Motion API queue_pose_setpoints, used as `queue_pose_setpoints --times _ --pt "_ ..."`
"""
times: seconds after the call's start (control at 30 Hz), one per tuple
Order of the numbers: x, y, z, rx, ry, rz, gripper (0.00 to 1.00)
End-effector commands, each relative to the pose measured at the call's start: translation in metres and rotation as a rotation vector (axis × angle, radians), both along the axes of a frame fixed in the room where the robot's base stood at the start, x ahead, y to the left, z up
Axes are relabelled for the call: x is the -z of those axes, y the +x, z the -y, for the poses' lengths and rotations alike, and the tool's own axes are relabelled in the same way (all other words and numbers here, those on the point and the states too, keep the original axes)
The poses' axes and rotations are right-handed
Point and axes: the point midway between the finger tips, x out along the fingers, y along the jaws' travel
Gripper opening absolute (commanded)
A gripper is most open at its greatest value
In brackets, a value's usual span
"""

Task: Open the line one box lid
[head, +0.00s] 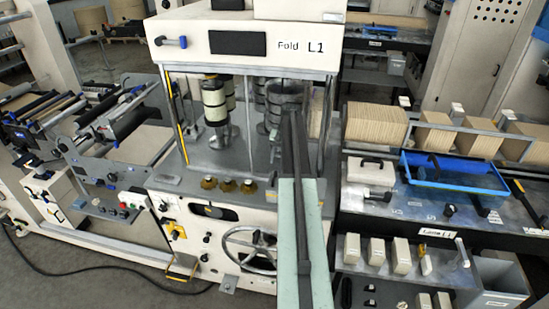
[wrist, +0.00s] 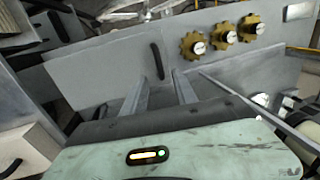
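In the wrist view my gripper (wrist: 161,82) shows two grey fingers standing apart with nothing between them. A grey panel (wrist: 110,68) lies ahead of them, with an upright black handle (wrist: 156,61) just beyond the gap between the fingertips. I cannot tell whether this panel is the line one box lid. In the head view my arm reaches up in front of the machine marked "Fold L1" (head: 270,38); the gripper's fingers cannot be made out there. A pale case with a black handle (head: 371,170) stands on the right bench, and it looks closed.
Several brass knobs (wrist: 222,32) sit on the machine front, also in the head view (head: 228,185), above a handwheel (head: 250,248). The right bench carries a blue tray (head: 455,180) and cardboard stacks (head: 376,125). Grey floor shows at the lower left.

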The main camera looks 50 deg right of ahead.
Motion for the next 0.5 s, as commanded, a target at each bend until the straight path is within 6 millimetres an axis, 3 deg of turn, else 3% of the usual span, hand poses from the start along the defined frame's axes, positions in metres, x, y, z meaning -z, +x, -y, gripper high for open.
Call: queue_pose_setpoints --times 0.27,0.5 --pt "0.01 -0.001 0.003 0.006 0.001 0.002 0.34" --pt "0.048 0.005 -0.001 0.004 0.0 0.001 0.34"
